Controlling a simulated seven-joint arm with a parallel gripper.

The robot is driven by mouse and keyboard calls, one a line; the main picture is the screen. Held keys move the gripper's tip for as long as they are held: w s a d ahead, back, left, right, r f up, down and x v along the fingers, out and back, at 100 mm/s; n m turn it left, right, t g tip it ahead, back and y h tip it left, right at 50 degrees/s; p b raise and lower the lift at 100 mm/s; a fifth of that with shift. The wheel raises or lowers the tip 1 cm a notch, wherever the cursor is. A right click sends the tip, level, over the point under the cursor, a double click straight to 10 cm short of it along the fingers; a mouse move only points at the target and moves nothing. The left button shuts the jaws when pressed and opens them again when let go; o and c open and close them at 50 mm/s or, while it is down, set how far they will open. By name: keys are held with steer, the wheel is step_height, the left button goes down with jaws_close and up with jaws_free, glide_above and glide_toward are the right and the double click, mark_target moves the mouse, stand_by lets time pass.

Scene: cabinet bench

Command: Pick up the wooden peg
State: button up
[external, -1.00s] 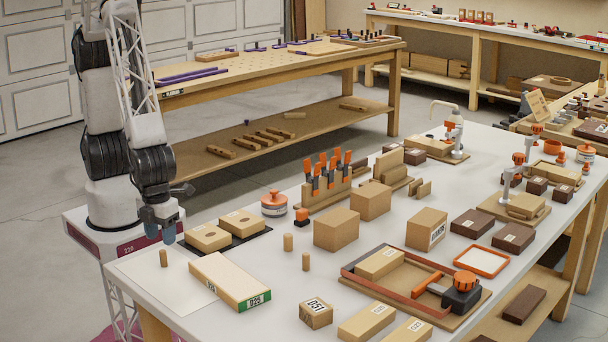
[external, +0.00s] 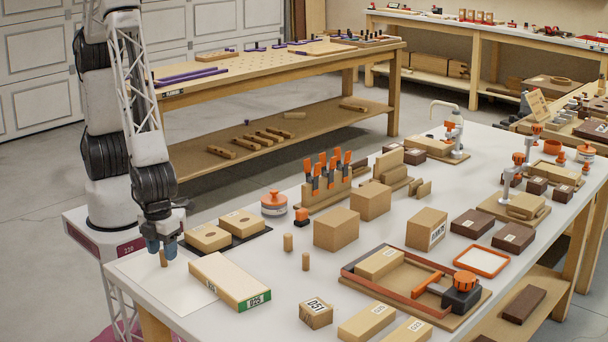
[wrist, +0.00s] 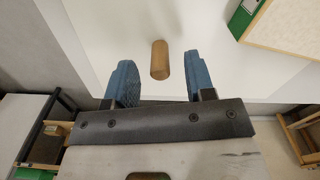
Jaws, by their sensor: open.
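A wooden peg (external: 164,259) stands on the white sheet (external: 185,288) at the near left end of the bench. My gripper (external: 163,250) is open and low over the sheet, right at the peg, with blue fingers. In the wrist view the peg (wrist: 160,60) appears between the lines of the two blue fingers of my gripper (wrist: 160,80), just ahead of the tips and apart from both. Two similar pegs stand to the right, one farther back (external: 288,242) and one nearer (external: 306,262).
A long wooden block with a green label (external: 228,280) lies close to the right of the peg. Behind it are two light blocks (external: 207,238) on a dark mat. Wooden boxes (external: 336,230) and a framed tray (external: 350,270) fill the middle of the bench.

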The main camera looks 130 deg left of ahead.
steer(key=shift+f, duration=1.3)
jaws_close()
